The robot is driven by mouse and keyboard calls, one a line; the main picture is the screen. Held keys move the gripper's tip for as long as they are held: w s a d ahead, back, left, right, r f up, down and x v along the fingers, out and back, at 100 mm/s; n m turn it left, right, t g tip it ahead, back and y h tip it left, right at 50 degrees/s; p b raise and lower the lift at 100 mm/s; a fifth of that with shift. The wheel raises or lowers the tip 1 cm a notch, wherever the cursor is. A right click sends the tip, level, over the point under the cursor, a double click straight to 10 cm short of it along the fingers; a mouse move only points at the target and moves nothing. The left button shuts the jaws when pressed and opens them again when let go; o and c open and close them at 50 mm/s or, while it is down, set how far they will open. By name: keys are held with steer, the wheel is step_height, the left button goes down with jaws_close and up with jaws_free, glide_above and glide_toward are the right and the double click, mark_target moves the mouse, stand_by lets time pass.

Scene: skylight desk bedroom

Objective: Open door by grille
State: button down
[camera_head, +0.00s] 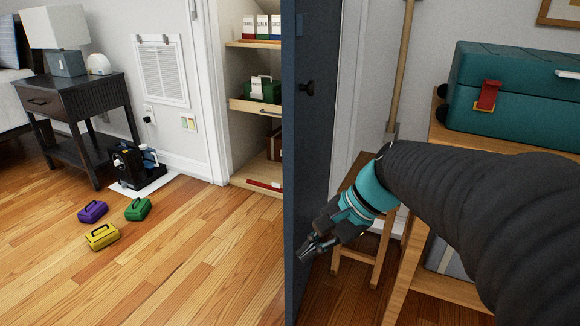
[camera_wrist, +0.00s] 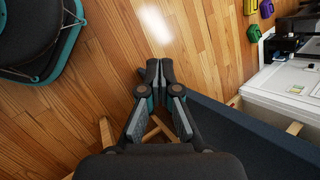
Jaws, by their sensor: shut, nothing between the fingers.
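A dark blue door (camera_head: 314,130) stands open beside a closet with shelves. It is seen at a steep angle in the head view, with a dark knob (camera_head: 307,88) on the face toward me. The white grille (camera_head: 162,70) is on the wall left of the closet. My gripper (camera_head: 306,254) is low, in front of the door's right-hand face, pointing down and left. In the wrist view my gripper (camera_wrist: 159,68) is shut and empty above the wooden floor, with the dark blue door (camera_wrist: 250,128) to its lower right. I cannot tell whether it touches the door.
A teal toolbox (camera_head: 500,105) sits on a wooden stand at right, near my arm. Purple (camera_head: 93,211), green (camera_head: 138,209) and yellow (camera_head: 102,236) small boxes lie on the floor. A black nightstand (camera_head: 75,110) stands at left. The floor at front left is clear.

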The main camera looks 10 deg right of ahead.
steer(key=w+d+m+y, duration=0.1)
steer(key=w+m+y, duration=0.25)
steer(key=w, duration=0.25)
steer(key=m+t+y+b, duration=0.2)
steer(key=m+t+y, duration=0.4)
steer(key=m, duration=0.3)
glide_toward(299, 170)
steer(key=b+x, duration=0.1)
steer(key=x, duration=0.6)
steer(key=shift+s+a+r, duration=0.15)
steer(key=shift+a, duration=0.05)
